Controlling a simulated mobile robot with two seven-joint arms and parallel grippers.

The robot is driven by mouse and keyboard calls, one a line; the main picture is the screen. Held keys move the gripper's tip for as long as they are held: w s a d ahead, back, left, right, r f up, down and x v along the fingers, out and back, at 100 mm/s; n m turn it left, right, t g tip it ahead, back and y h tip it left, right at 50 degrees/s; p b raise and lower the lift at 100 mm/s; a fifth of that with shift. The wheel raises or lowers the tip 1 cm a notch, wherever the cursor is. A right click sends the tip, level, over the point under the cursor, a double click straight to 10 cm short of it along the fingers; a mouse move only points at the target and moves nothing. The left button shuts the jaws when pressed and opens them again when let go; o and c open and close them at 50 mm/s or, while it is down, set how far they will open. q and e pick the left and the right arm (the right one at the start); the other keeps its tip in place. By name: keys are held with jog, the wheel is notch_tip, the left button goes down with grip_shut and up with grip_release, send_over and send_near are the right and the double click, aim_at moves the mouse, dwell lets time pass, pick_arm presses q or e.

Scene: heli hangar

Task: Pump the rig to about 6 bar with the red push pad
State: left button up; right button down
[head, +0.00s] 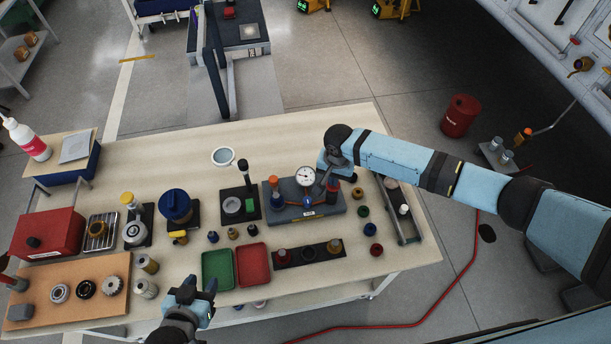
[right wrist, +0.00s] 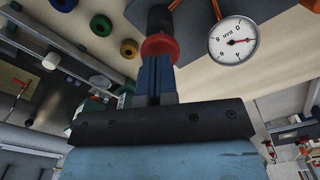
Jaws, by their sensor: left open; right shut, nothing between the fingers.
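The grey pressure rig (head: 285,212) stands on the wooden bench with a round white gauge (head: 305,176), a blue valve handle (head: 308,202) and an orange-topped post. The gauge is upside down in the right wrist view (right wrist: 233,41); its red needle points right, apparently near 2. The red push pad (right wrist: 160,46) sits on a dark post. My right gripper (head: 331,179) is shut and empty over the rig's right end. Its fingertips (right wrist: 157,65) overlap the pad; contact is not certain. My left gripper (head: 197,287) is open and empty near the bench's front edge.
A green tray (head: 218,270) and a red tray (head: 252,265) lie in front of the rig. A dark strip with several fittings (head: 308,252) lies beside them. Coloured rings (head: 363,211) are right of the rig. The bench's back right is mostly clear.

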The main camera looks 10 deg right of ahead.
jog(key=shift+f, duration=0.3)
jog(key=shift+f+b, duration=0.6)
jog(key=shift+f, duration=0.95)
jog(key=shift+s+r+p, duration=0.1)
jog(key=shift+r+p, duration=1)
jog(key=shift+p, duration=0.2)
jog(key=shift+r+p, duration=0.55)
jog(key=shift+r, duration=0.25)
jog(key=shift+f, duration=0.2)
